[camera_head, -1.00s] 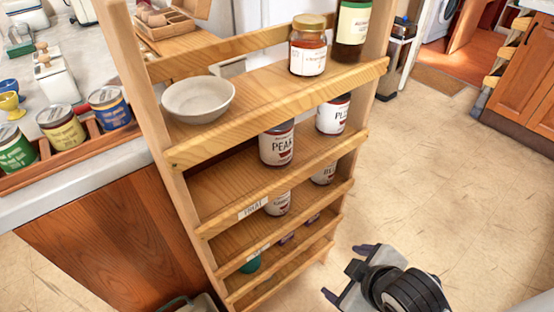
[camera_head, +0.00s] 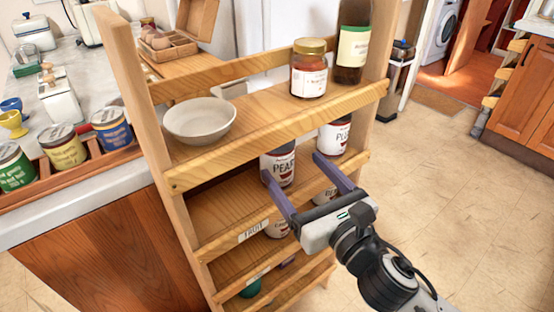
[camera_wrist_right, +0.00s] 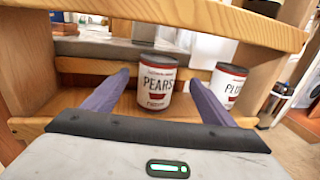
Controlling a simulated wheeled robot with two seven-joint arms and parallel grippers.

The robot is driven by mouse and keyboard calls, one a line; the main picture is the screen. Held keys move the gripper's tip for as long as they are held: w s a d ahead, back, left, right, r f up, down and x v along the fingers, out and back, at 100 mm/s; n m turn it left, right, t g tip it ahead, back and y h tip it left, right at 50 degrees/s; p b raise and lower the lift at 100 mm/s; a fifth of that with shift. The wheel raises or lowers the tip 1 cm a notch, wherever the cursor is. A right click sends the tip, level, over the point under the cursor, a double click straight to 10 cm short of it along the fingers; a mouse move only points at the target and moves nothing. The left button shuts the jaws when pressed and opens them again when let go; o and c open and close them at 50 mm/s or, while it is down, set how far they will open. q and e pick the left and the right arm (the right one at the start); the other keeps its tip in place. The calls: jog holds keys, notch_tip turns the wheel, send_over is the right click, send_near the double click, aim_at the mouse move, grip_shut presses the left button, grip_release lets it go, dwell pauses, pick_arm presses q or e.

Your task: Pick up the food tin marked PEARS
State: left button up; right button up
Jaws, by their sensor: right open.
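The PEARS tin (camera_head: 280,165) is white with a dark lid and stands on the second shelf of the wooden rack. In the right wrist view the PEARS tin (camera_wrist_right: 157,82) shows its label, upright, beyond and between the two purple fingers. My right gripper (camera_head: 303,172) is open in front of that shelf. In the right wrist view its fingertips (camera_wrist_right: 158,82) are spread wide with nothing held. In the head view the left finger overlaps part of the tin; contact cannot be told. My left gripper is not in view.
A similar tin marked PLU (camera_head: 334,136) stands on the same shelf to the right. The top shelf (camera_head: 262,118) holds a white bowl (camera_head: 200,120), a jar (camera_head: 309,70) and a bottle (camera_head: 352,42). A shelf lip (camera_wrist_right: 80,122) runs below the PEARS tin. More tins stand lower.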

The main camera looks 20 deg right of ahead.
aim_at(277, 150)
jog(key=w, duration=0.2)
jog(key=w+a, duration=0.1)
jog(key=w, duration=0.5)
jog(key=shift+a+f, duration=0.15)
jog(key=shift+a, duration=0.15)
jog(key=c, duration=1.4)
jog(key=shift+c, duration=0.6)
jog(key=shift+r, duration=0.25)
